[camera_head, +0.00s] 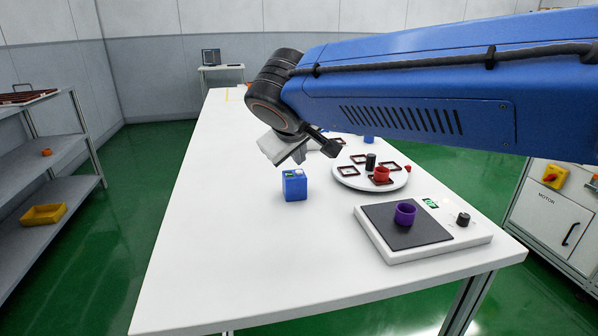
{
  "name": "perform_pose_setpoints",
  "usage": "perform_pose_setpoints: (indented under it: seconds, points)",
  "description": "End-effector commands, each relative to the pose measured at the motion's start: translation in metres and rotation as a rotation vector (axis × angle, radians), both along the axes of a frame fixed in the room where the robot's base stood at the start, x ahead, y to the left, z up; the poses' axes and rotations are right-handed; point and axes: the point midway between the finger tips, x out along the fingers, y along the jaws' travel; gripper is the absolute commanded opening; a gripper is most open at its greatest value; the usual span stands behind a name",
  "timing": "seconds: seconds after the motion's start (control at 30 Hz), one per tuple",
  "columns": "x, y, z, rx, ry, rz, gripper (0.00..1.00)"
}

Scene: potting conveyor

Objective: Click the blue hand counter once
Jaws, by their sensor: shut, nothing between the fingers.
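The blue hand counter (294,187) stands upright on the white table, left of the round plate. Its top carries a small green and white patch. My gripper (299,154) is above and just behind or over the counter, at the end of my blue arm that comes in from the right. The fingers look shut and empty, and part of them is hidden by the wrist. A gap seems to show between the gripper and the counter's top, but I cannot tell its depth exactly.
Right of the counter, a white round plate (345,180) bears dark red square frames, a red pot (381,174) and a black cylinder (370,161). Nearer, a scale-like device (470,238) holds a purple pot (405,213). The table (230,250) is clear at left and front.

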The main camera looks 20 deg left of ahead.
Motion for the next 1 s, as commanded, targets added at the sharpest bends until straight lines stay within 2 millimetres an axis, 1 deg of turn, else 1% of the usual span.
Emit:
perform_pose_setpoints:
  seconds: [0.23, 0.5, 1.0]
  points:
    - [0.0000, 0.0000, -0.0013, 0.000, 0.000, 0.000, 0.00]
    - [-0.0002, 0.0000, -0.0086, 0.000, 0.001, 0.001, 0.00]
    - [-0.0001, 0.0000, -0.0096, 0.000, 0.000, 0.000, 0.00]
